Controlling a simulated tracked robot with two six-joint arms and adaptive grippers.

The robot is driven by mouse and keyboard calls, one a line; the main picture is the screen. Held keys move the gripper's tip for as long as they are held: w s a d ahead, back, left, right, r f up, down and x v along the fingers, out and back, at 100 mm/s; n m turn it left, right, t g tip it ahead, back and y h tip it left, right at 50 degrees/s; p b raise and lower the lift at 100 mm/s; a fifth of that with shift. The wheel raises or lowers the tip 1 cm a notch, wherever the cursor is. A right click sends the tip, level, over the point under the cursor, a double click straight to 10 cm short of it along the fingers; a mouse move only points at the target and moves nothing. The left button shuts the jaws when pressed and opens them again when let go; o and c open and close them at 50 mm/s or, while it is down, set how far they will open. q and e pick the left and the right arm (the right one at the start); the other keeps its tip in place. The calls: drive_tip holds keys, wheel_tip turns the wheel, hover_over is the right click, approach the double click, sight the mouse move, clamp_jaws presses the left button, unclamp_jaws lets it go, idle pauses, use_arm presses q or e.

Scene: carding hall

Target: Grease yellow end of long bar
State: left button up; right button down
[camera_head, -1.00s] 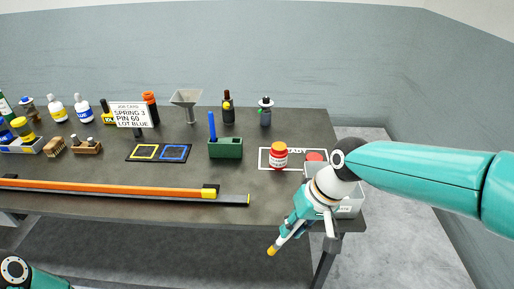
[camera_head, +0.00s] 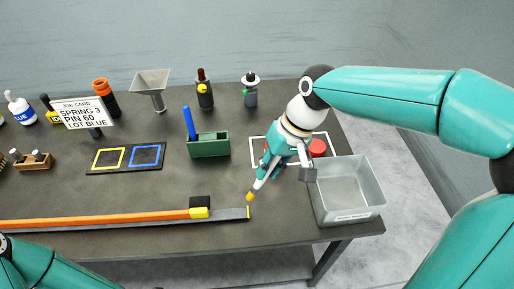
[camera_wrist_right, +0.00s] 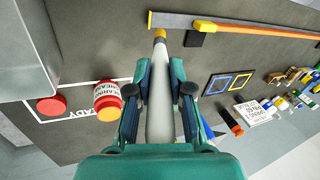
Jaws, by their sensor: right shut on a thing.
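My right gripper (camera_head: 263,176) is shut on a pale tapered tool with a yellow tip (camera_head: 250,196), also in the right wrist view (camera_wrist_right: 160,105). Its tip points down, close to the right end of the bars; I cannot tell whether it touches. A long grey bar (camera_head: 228,214) lies along the table front, with a narrow yellow end (camera_head: 248,212). An orange bar (camera_head: 100,219) lies along it, with a yellow end (camera_head: 199,213) beside a black block (camera_head: 200,202). Both show in the wrist view. My left gripper is out of view; part of my left arm shows lower left.
A grey bin (camera_head: 370,200) stands at the table's right edge. A red-capped jar (camera_wrist_right: 108,97) and a red disc (camera_head: 318,148) are by a white outline. A green holder (camera_head: 209,145), a marked black mat (camera_head: 126,158) and a job card (camera_head: 82,114) stand farther back.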

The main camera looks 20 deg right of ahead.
drive_tip(key=shift+w, duration=0.2)
drive_tip(key=shift+a+f, duration=0.1)
drive_tip(key=shift+f, duration=0.1)
drive_tip(key=shift+f+b, duration=2.5)
drive_tip(key=shift+f, duration=0.25)
drive_tip(key=shift+f+b, duration=0.8)
drive_tip(key=shift+f, duration=0.15)
